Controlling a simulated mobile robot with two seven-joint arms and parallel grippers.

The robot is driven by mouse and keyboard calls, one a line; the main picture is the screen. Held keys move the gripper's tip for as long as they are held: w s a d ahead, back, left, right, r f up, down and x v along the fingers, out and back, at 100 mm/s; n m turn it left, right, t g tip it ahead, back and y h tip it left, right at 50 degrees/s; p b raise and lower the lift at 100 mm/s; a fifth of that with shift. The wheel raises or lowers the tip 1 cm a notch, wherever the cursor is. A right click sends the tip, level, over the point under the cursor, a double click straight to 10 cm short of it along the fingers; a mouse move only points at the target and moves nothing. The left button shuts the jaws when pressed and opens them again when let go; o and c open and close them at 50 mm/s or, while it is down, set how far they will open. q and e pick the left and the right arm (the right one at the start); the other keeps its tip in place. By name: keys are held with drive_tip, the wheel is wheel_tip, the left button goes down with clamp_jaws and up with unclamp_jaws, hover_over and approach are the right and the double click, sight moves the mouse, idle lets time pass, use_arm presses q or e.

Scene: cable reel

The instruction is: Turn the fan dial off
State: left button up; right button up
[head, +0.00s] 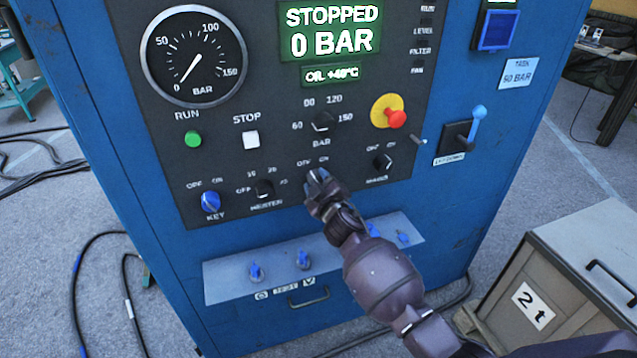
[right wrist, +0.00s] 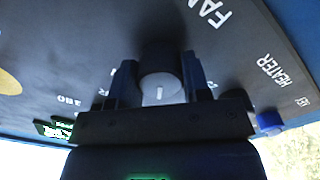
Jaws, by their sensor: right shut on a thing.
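The fan dial (right wrist: 162,88) shows in the right wrist view as a round knob with a white mark on its grey face, below the word FAN on the dark panel. My right gripper (head: 317,180) reaches the panel from the lower right in the head view. In the right wrist view its two fingers (right wrist: 160,76) stand on both sides of the dial and are shut on it. In the head view the gripper covers most of the dial, below an OFF and ON label. My left gripper is not in view.
The panel (head: 280,222) sits on a blue cabinet (head: 150,240). Close by are the heater dial (head: 263,189), a blue key switch (head: 210,201), another dial (head: 383,160) and a red emergency knob (head: 397,119). The display (head: 330,30) reads STOPPED, 0 BAR. A crate (head: 520,300) stands at right.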

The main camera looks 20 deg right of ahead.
drive_tip(key=o, duration=0.9)
drive_tip(key=s, duration=1)
drive_tip(key=shift+s+d, duration=0.15)
drive_tip(key=shift+s, duration=0.25)
drive_tip(key=s+d+f+m+g, duration=0.2)
drive_tip(key=s+f, duration=0.3)
drive_tip(key=s, duration=0.3)
drive_tip(key=s+d+f+m+g, duration=0.2)
drive_tip(key=s+f, duration=0.4)
drive_tip(key=s, duration=0.3)
drive_tip(key=s+d+f+m+g, duration=0.2)
drive_tip(key=s+d+f+m, duration=0.1)
drive_tip(key=s, duration=0.6)
drive_tip(key=shift+s+d+f+m+h, duration=0.1)
drive_tip(key=shift+s+f+m+h, duration=0.15)
drive_tip(key=shift+f, duration=0.35)
drive_tip(key=shift+f+m+h, duration=0.15)
drive_tip(key=shift+f+m, duration=0.2)
drive_tip(key=shift+f, duration=0.25)
